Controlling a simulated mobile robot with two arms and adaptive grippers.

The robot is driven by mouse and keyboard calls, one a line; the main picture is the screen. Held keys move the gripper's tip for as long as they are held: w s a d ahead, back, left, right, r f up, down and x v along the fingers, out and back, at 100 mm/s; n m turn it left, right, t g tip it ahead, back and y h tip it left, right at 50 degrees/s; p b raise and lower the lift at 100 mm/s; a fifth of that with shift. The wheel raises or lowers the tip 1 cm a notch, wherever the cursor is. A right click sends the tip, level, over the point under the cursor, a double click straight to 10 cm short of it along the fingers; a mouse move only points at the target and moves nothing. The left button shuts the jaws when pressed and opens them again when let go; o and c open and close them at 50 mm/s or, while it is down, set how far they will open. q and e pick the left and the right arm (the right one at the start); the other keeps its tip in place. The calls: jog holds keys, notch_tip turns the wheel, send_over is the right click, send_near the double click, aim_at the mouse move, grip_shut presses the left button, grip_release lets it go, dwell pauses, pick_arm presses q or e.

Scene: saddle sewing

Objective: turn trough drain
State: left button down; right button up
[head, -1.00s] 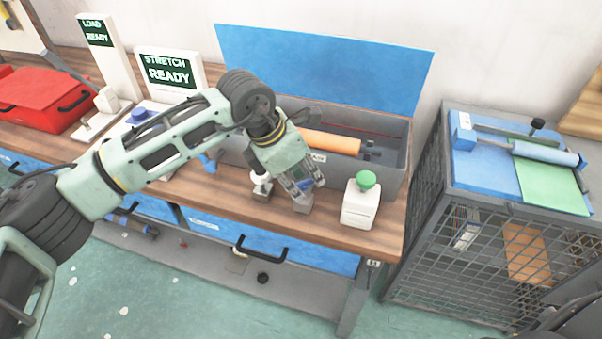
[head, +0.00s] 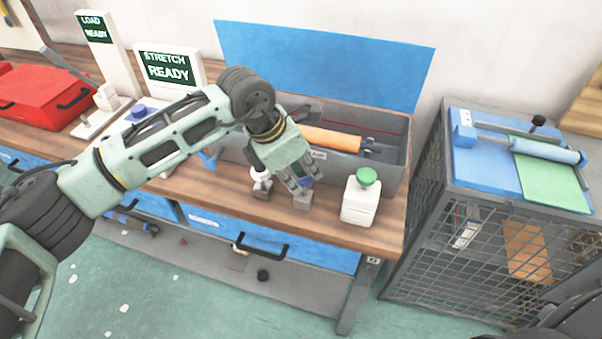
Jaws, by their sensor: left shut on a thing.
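The grey trough (head: 385,172) stands at the back of the wooden bench, with its blue lid (head: 325,65) raised behind it and an orange roller (head: 330,139) inside. My left gripper (head: 302,186) points down in front of the trough's front wall. It is shut on the trough drain, of which a small blue part shows between the fingers; the fingers hide most of it. A small grey block (head: 303,201) sits just below the fingertips.
A white bottle with a green cap (head: 361,196) stands close to the right of my left gripper. A small white-topped fitting (head: 261,183) is close on its left. A wire-mesh cabinet (head: 480,250) stands right of the bench.

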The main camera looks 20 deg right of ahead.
pick_arm(q)
jog(key=shift+w+f+m+g+b, duration=0.15)
jog(key=shift+m+g+b, duration=0.25)
jog(key=shift+m+b, duration=0.9)
jog(key=shift+d+m+g+b, duration=0.1)
jog(key=shift+m+g+b, duration=0.4)
jog(key=shift+b, duration=0.4)
jog(key=m+b, duration=0.1)
jog(key=m, duration=0.1)
jog(key=shift+m+g, duration=0.3)
jog(key=shift+m+g+y+b, duration=0.35)
jog(key=shift+m+g, duration=0.15)
jog(key=shift+m, duration=0.7)
jog(key=c, duration=1.8)
grip_release()
jog(key=shift+r, duration=0.2)
jog(key=shift+c, duration=0.2)
